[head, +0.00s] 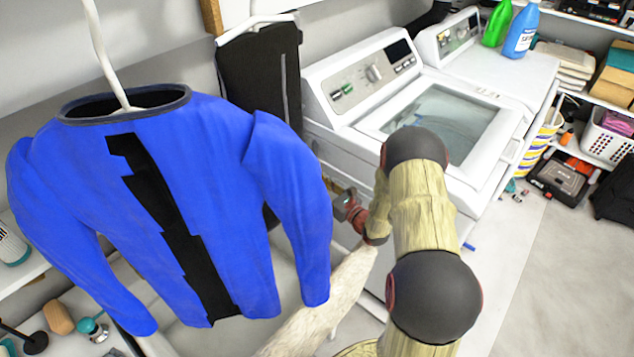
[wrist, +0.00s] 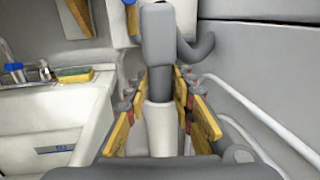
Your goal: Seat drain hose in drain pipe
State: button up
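My gripper (head: 350,205) is at the left side of the nearer white washing machine, low beside its front-left corner, in the head view. In the wrist view my gripper (wrist: 162,88) has its yellow-padded fingers apart, one on each side of a grey hose (wrist: 158,88). Its fingers look open, with a gap visible beside the hose. A grey block-shaped hose end piece (wrist: 158,35) stands above, and a grey bend curves off to the right. A white pipe (wrist: 160,125) stands upright below, in line with the hose.
A blue jacket (head: 165,190) hangs close on the left. The washing machine (head: 360,85) is beside my arm. In the wrist view a ledge (wrist: 50,110) holds a sponge (wrist: 73,75), and white rails (wrist: 262,110) run at right.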

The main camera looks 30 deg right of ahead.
jog(key=o, duration=0.4)
jog(key=shift+f, duration=0.2)
jog(key=shift+s+f, duration=0.1)
jog(key=shift+s, duration=0.1)
jog(key=s, duration=0.3)
jog(key=s+d, duration=0.1)
jog(key=s, duration=0.3)
jog(key=s+d, duration=0.1)
jog(key=s, duration=0.3)
jog(key=shift+s+d+r, duration=0.1)
jog(key=shift+s+r, duration=0.1)
jog(key=shift+r, duration=0.05)
